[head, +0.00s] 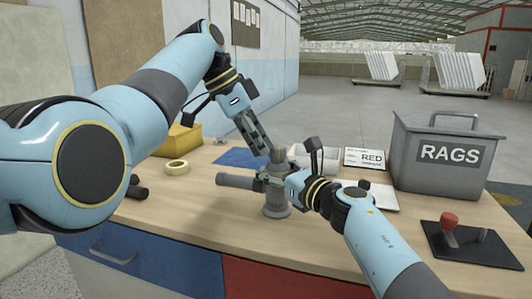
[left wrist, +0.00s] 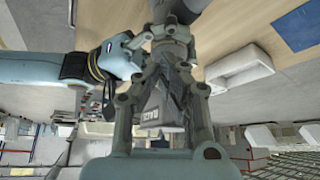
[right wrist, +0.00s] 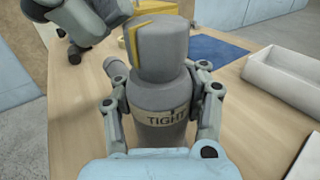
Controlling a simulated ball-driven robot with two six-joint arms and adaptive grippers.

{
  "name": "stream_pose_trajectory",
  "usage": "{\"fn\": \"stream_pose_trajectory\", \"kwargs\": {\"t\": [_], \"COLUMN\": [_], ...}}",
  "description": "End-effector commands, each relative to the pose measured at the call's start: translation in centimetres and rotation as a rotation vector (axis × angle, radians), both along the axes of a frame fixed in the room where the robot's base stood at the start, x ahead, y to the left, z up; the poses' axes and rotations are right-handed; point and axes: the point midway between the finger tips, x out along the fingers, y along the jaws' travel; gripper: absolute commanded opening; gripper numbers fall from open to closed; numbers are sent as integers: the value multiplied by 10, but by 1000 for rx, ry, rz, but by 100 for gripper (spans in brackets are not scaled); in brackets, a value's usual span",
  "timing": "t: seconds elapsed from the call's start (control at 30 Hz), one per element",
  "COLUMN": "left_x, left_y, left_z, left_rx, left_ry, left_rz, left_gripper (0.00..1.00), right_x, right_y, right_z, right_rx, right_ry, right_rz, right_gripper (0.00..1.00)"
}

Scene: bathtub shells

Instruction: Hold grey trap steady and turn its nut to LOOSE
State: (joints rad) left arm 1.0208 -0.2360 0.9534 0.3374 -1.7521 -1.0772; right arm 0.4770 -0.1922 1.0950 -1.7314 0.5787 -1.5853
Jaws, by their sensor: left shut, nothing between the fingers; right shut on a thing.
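The grey trap (head: 276,203) stands upright on the bench, its side pipe (head: 235,181) pointing left. My right gripper (head: 272,181) is shut around its body; in the right wrist view the fingers flank the body (right wrist: 160,105), which reads TIGHT. The grey nut (right wrist: 160,50) sits on top, with a yellow mark (right wrist: 137,42) on its left side, left of the word TIGHT. No LOOSE label shows. My left gripper (head: 268,150) is shut and empty, reaching down beside the nut from the upper left. Whether it touches the nut is unclear.
A grey RAGS box (head: 446,155) stands at the right, behind a black plate with a red knob (head: 449,220). A white tray (right wrist: 295,85), a RED card (head: 366,158) and a blue mat (head: 240,158) lie behind. A tape roll (head: 176,167) is at the left.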

Motion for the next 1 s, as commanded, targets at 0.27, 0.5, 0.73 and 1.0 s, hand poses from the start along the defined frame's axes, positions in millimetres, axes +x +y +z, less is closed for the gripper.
{"fn": "stream_pose_trajectory", "kwargs": {"t": [0.27, 0.5, 0.73, 1.0], "left_x": [-1, 0, 1, 7], "left_y": [0, -2, -2, 2], "left_z": [-3, -3, -3, -2], "left_rx": [3, 2, 1, 2], "left_ry": [7, 7, 6, 5], "left_rz": [0, 0, -1, 1], "left_gripper": [0, 0, 0, 0], "right_x": [0, 0, 0, 0], "right_y": [0, 0, 1, 1], "right_z": [1, 1, 1, 1], "right_rx": [2, 2, 1, 2], "right_ry": [-1, -1, -2, -2], "right_rz": [0, 1, 1, 2], "right_gripper": [0, 0, 0, 0]}}
